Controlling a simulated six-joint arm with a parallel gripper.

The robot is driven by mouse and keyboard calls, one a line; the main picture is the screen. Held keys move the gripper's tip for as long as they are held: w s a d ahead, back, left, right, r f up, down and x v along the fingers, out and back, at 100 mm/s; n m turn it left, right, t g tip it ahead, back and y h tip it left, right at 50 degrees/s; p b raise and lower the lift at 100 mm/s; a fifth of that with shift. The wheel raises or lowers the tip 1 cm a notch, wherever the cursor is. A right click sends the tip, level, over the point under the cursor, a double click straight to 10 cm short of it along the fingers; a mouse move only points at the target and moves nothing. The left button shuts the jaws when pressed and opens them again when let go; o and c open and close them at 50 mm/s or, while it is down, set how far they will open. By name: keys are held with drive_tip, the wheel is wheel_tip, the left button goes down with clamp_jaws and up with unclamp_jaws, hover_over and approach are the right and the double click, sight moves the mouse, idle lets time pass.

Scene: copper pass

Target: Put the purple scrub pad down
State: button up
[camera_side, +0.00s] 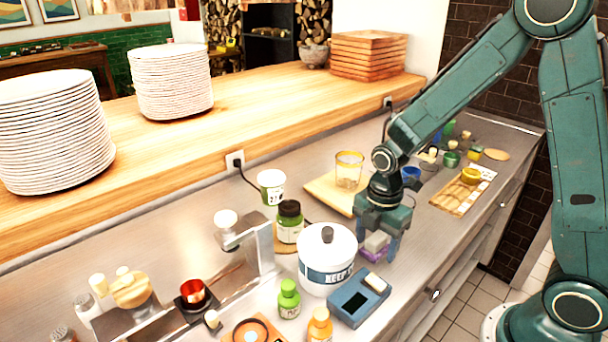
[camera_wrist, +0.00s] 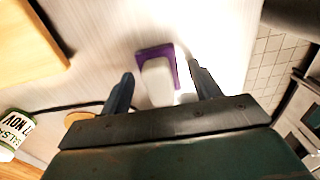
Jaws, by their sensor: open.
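The purple scrub pad (camera_side: 373,255) lies on the steel counter near its front edge. A pale block (camera_side: 376,241) sits on top of it. In the wrist view the purple pad (camera_wrist: 170,53) shows as a border around the pale block (camera_wrist: 157,84). My gripper (camera_side: 378,246) is open above the pad, pointing down. In the wrist view its fingers (camera_wrist: 160,72) stand on either side of the pale block, with visible gaps. Whether either finger touches the pad is hard to tell.
A white lidded tub (camera_side: 327,276) and a blue box (camera_side: 358,300) stand close by at left. A cutting board (camera_side: 325,193) with a glass container (camera_side: 349,170) lies behind my gripper. A wooden tray (camera_side: 455,200) is at right. The counter's front edge is near.

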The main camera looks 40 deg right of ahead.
sight(377, 236)
drive_tip(key=shift+r, duration=0.1)
wheel_tip(377, 236, up, 12)
idle(0.8)
drive_tip(key=shift+r, duration=0.1)
idle(0.4)
drive_tip(key=s+r+m+t, duration=0.2)
drive_tip(key=s+r+m, duration=0.2)
drive_tip(key=s+m, duration=0.3)
drive_tip(key=s+r+m+t, duration=0.3)
drive_tip(key=s+m, duration=0.5)
drive_tip(key=m, duration=0.3)
drive_tip(key=shift+r+t, duration=0.3)
drive_tip(key=shift+r, duration=0.5)
